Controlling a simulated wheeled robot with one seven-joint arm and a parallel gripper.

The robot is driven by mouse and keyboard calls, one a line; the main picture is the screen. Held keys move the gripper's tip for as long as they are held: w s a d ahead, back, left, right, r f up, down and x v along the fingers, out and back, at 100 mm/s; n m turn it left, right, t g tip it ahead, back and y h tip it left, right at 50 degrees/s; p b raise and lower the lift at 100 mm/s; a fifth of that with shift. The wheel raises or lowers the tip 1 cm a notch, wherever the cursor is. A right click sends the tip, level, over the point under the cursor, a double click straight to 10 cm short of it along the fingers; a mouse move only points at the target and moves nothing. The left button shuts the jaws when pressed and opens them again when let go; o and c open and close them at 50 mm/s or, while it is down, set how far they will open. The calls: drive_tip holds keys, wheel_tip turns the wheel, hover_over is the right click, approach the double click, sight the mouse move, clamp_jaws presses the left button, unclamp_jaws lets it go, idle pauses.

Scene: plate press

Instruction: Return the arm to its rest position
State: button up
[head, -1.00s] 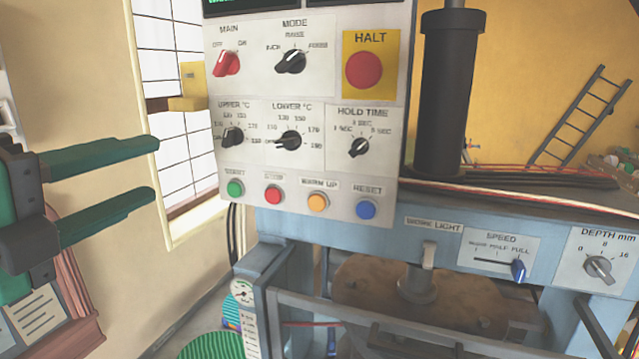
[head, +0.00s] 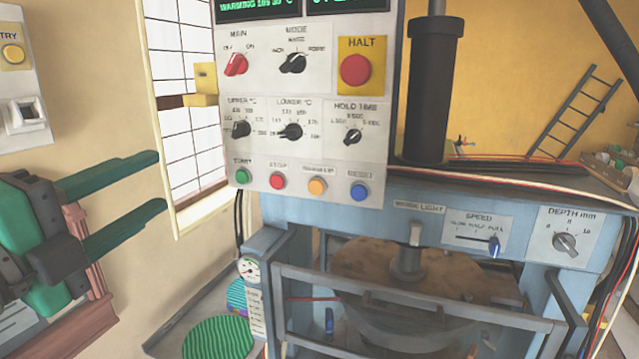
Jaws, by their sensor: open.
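My gripper (head: 158,190) is at the left of the head view, its two long green fingers pointing right with a wide gap between them. It is open and empty. The fingers show in front of the beige wall and the window edge, well left of the press control panel (head: 210,140) and apart from its knobs and buttons. The rest of my arm is mostly out of view.
The blue press frame (head: 400,205) fills the middle and right, with a barred guard (head: 420,305) in front of its platen. A wall box with a yellow button (head: 13,54) is at upper left. A green striped round thing (head: 218,338) lies low beside the press.

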drive_tip(key=w+a+f+n+t+y, duration=0.1)
drive_tip(key=w+f+n, duration=0.3)
drive_tip(key=f, duration=0.2)
drive_tip(key=w+f+n+t, duration=0.2)
drive_tip(key=w+f+n, duration=0.15)
drive_tip(key=f, duration=0.25)
drive_tip(key=d+f+n+y, duration=0.2)
drive_tip(key=f+n, duration=0.3)
drive_tip(key=f, duration=0.5)
drive_tip(key=d+f+n+g+y, duration=0.1)
drive_tip(key=d+f+n+y, duration=0.25)
drive_tip(key=f, duration=0.55)
drive_tip(key=d+f+n+y, duration=0.1)
drive_tip(key=f+n, duration=0.4)
drive_tip(key=f, duration=0.5)
drive_tip(key=s+d+f+n+g+y, duration=0.1)
drive_tip(key=s+d+f+n+g, duration=0.1)
drive_tip(key=s+d+f, duration=0.45)
drive_tip(key=s+d+f+n+g+y, duration=0.15)
drive_tip(key=s+d+f, duration=0.25)
drive_tip(key=s+f, duration=0.55)
drive_tip(key=s+d+f+h, duration=0.1)
drive_tip(key=s+d, duration=0.2)
drive_tip(key=s, duration=0.7)
drive_tip(key=s+d+f+h, duration=0.2)
drive_tip(key=s+d, duration=0.1)
drive_tip(key=s, duration=0.6)
drive_tip(key=shift+s+m+g+h, duration=0.3)
drive_tip(key=shift+s+m+g, duration=0.1)
drive_tip(key=shift+m+g, duration=0.05)
